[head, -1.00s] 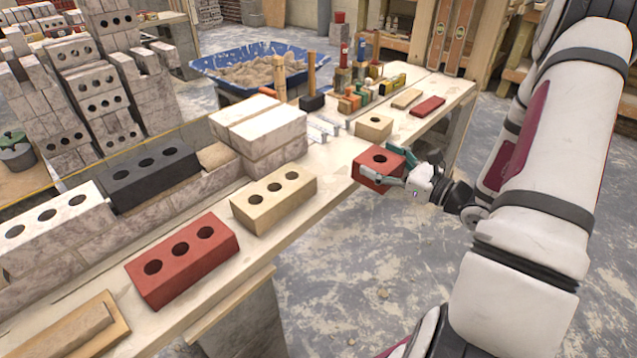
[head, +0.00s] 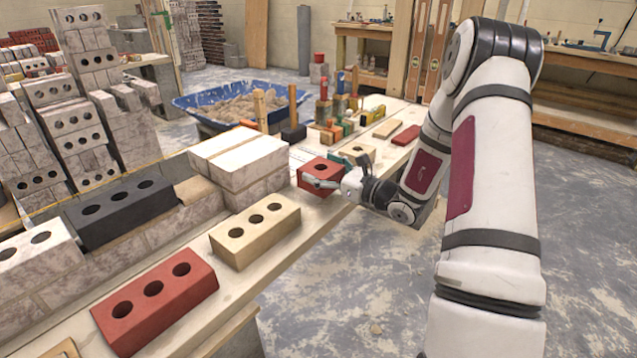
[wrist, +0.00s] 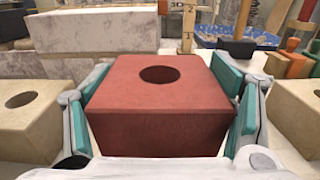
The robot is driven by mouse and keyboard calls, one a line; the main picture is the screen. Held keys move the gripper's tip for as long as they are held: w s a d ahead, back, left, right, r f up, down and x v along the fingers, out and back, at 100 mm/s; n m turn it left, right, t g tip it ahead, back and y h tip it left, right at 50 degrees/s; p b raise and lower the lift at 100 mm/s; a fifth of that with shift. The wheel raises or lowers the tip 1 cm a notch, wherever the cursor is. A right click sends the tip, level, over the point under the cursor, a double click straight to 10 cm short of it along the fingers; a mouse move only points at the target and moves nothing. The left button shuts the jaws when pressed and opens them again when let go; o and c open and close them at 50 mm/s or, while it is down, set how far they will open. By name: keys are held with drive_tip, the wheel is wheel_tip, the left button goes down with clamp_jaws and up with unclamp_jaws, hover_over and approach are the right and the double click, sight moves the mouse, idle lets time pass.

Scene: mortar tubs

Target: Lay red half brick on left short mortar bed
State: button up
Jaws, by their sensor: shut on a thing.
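My gripper (head: 325,183) is shut on the red half brick (head: 320,172), which has one round hole in its top. In the wrist view the half brick (wrist: 160,100) sits level between the two teal finger pads. I hold it over the plank, to the right of the stacked pale blocks; its height above the plank is hard to tell. A short sandy mortar bed (head: 197,190) lies on the low wall, between the black brick (head: 118,210) and the pale stack (head: 240,165). The stack partly hides it. It does not show clearly in the wrist view.
A cream three-hole brick (head: 255,231) and a red three-hole brick (head: 155,302) lie on the plank (head: 285,258). A cream half brick (head: 358,152), tools and thin pieces stand farther back. A blue tub (head: 190,106) of mortar is behind. Open floor lies right.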

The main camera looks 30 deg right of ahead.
drive_tip(key=shift+w+a+r, duration=0.1)
drive_tip(key=shift+w+a, duration=0.05)
drive_tip(key=shift+w, duration=0.15)
drive_tip(key=f+b, duration=0.1)
drive_tip(key=f, duration=0.2)
drive_tip(key=shift+w+b, duration=0.4)
drive_tip(key=shift+f, duration=0.3)
drive_tip(key=shift+f, duration=0.15)
drive_tip(key=o, duration=1.9)
drive_tip(key=shift+s, duration=0.1)
drive_tip(key=shift+o, duration=0.2)
